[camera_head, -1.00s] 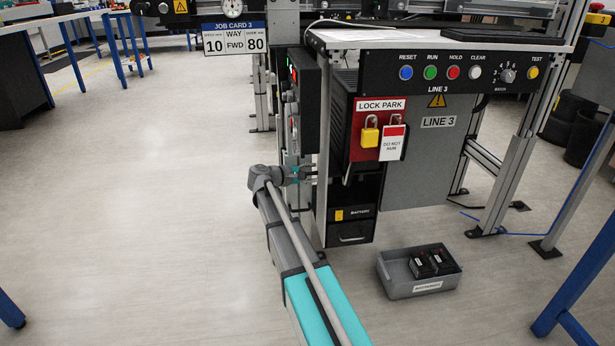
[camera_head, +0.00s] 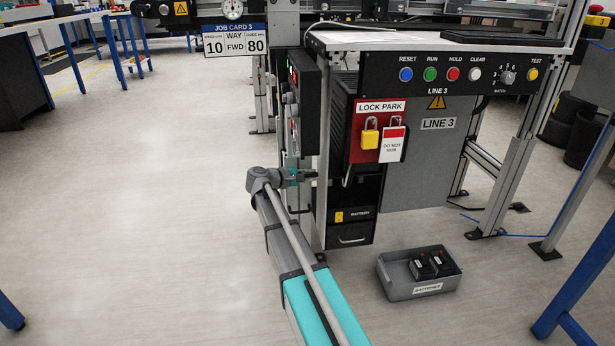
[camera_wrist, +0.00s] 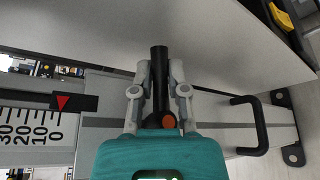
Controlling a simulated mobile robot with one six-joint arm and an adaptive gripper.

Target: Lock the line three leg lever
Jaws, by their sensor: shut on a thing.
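In the wrist view, a black lever (camera_wrist: 159,55) with an orange round end piece (camera_wrist: 169,122) stands between the fingers of my gripper (camera_wrist: 160,72). The gripper is shut on this lever. Behind it runs a metal leg rail with a scale (camera_wrist: 30,122), and a red pointer (camera_wrist: 63,102) sits near the 0 mark. In the head view, my gripper (camera_head: 312,175) is low beside the machine's left front leg, and the lever is too small to make out there. Whether the lever is locked cannot be told.
The line 3 control panel (camera_head: 455,75) is above right. A red lock park board (camera_head: 365,145) holds a yellow padlock (camera_head: 370,135) and a tag. A grey bin (camera_head: 400,291) of batteries is on the floor at right. A black handle (camera_wrist: 258,125) is right of the lever. Floor at left is clear.

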